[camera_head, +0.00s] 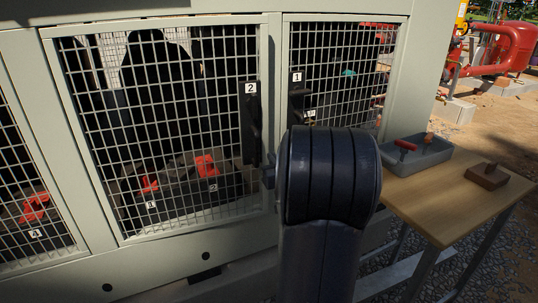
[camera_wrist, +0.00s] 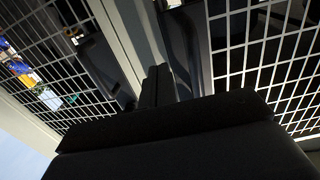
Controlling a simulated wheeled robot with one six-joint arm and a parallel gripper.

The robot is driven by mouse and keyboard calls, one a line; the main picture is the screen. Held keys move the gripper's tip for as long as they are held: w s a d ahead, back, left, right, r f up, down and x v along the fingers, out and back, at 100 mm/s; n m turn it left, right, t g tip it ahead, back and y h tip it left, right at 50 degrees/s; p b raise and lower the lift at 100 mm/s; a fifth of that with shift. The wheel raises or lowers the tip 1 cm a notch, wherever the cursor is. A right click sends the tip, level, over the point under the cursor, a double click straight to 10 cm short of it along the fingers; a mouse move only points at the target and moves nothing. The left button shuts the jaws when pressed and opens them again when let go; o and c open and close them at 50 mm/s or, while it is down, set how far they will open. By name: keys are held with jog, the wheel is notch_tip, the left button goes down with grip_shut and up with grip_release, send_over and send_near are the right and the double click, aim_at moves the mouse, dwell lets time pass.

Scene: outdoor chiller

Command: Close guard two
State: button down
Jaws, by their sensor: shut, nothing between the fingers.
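Guard two (camera_head: 160,130) is the wide mesh panel left of centre. Its black handle (camera_head: 251,125) with a white "2" tag is on its right edge. The panel looks about flush with the frame, but I cannot tell whether it is fully shut. In the wrist view, which looks turned over, mesh and a dark handle (camera_wrist: 190,45) show at right. My gripper (camera_wrist: 158,80) has its fingers together, pointing at the pale post beside that handle; contact is unclear. In the head view my dark arm hides most of the gripper.
Guard one (camera_head: 340,70), with its black handle (camera_head: 298,98), is right of guard two. A table (camera_head: 440,215) at right holds a grey tray (camera_head: 425,158) and a brown block (camera_head: 487,176).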

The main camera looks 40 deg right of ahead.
aim_at(266, 146)
jog(key=shift+b+x, duration=0.3)
jog(key=shift+x, duration=2)
jog(key=shift+w+d+r+p, duration=0.1)
jog(key=shift+w+r+p, duration=0.05)
jog(key=shift+w+p, duration=0.25)
jog(key=shift+n+y, duration=0.6)
jog(key=shift+y, duration=0.3)
jog(key=p+x, duration=0.1)
jog(key=x, duration=0.1)
jog(key=p+x, duration=0.2)
jog(key=shift+w+d+r, duration=0.1)
jog(key=shift+w+d, duration=0.2)
jog(key=shift+w+r+t+y, duration=0.15)
jog(key=shift+w+t+y, duration=0.15)
jog(key=shift+t, duration=0.1)
